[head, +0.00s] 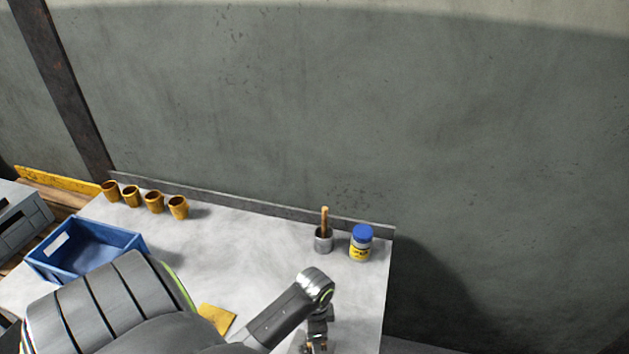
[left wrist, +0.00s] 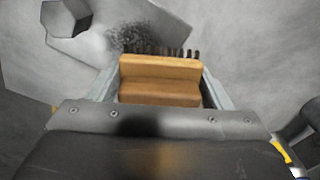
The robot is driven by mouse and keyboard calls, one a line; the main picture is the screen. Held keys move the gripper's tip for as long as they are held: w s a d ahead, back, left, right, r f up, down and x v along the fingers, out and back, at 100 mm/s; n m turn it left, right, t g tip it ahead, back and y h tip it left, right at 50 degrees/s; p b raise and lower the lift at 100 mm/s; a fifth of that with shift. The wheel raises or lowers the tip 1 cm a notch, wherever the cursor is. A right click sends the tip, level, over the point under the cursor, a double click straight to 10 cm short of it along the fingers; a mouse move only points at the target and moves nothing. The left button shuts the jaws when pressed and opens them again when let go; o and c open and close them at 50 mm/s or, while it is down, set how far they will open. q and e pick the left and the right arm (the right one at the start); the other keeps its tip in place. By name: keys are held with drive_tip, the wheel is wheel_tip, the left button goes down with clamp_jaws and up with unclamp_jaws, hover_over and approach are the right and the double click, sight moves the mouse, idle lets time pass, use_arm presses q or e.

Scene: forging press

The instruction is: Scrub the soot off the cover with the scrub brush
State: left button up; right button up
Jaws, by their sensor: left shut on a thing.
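The scrub brush (left wrist: 160,68) has a wooden block and a row of dark bristles along its far edge. My left gripper (left wrist: 158,84) is shut on the block, one finger on each side. Beyond the bristles lies the grey metal cover (left wrist: 165,16), with a hexagonal opening at its left end. A black speckled soot patch (left wrist: 128,36) is on the cover, just ahead of the bristles; I cannot tell whether they touch it. In the head view my left arm reaches the bottom edge, where the gripper is barely visible. My right gripper is not in view.
The pale worktable (head: 262,238) has a blue crate (head: 128,240) at left, several yellow cups along the back, a grey pot (head: 323,244) with a wooden handle, a blue-lidded jar (head: 360,245) and a yellow cloth-like piece (head: 217,318). The table's middle is clear.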

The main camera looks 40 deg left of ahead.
use_arm(q)
drive_tip(key=shift+f+b, duration=0.35)
drive_tip(key=shift+f, duration=0.55)
